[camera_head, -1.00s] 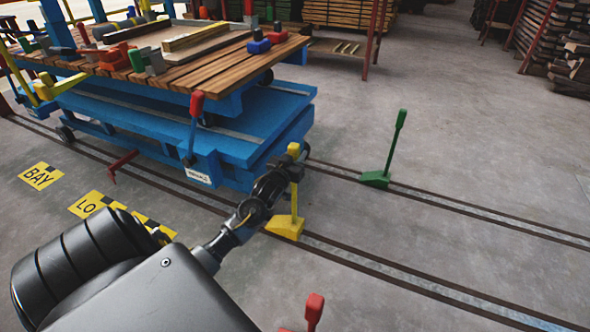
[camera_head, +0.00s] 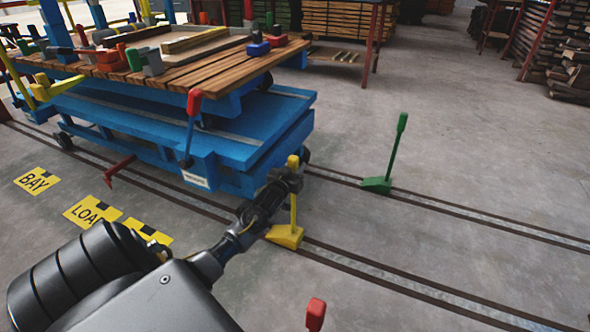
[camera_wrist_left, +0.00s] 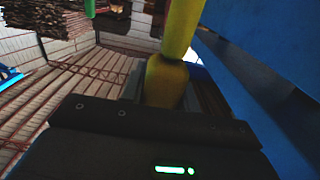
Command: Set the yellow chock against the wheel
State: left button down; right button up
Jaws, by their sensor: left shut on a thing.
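The yellow chock (camera_head: 285,237) is a wedge with an upright handle and rests on or just above the near rail, by the right end of the blue cart (camera_head: 235,140). My left gripper (camera_head: 292,177) is shut on the upper part of its handle. In the left wrist view the yellow handle (camera_wrist_left: 178,35) rises from the jaws, with the cart's blue side close on the right. The wheel near the chock is hidden behind my gripper and the cart's end; a wheel (camera_head: 64,140) shows at the cart's far left. My right gripper is not seen.
A green chock (camera_head: 376,184) with a tall handle stands on the far rail. A red lever (camera_head: 191,122) rises at the cart's near corner. A red handle top (camera_head: 315,314) shows at the bottom edge. The rails to the right are clear.

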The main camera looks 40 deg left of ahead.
pick_arm(q)
jog(key=shift+r, duration=0.15)
jog(key=c, duration=1.5)
grip_release()
jog(key=shift+f, duration=0.2)
jog(key=o, duration=0.4)
jog(key=shift+r, duration=0.1)
jog(key=shift+o, duration=0.2)
